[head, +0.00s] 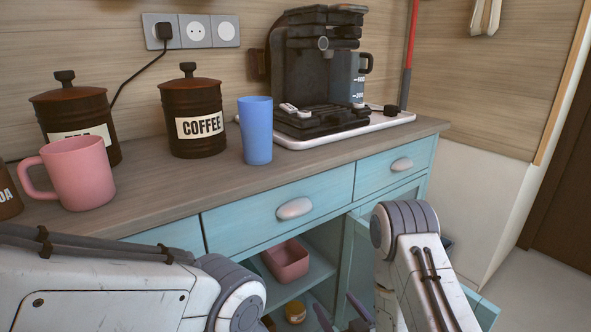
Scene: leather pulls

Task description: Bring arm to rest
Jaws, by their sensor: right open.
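My right arm (425,270) comes in from the lower right and bends down in front of the blue cabinet. Its gripper (340,312) shows only in part at the bottom edge, as dark fingers standing apart with nothing seen between them. It is low, in front of the open lower cabinet. My left arm (110,290) comes in from the left and bends down at the bottom of the view. Its gripper is out of view.
The counter (215,193) holds a pink mug (82,175), a coffee canister (195,118), a blue cup (256,130) and a coffee machine (308,70) on a white tray (375,122). A pink container (287,262) and jars (295,311) stand inside the open cabinet. Drawers (275,215) are shut.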

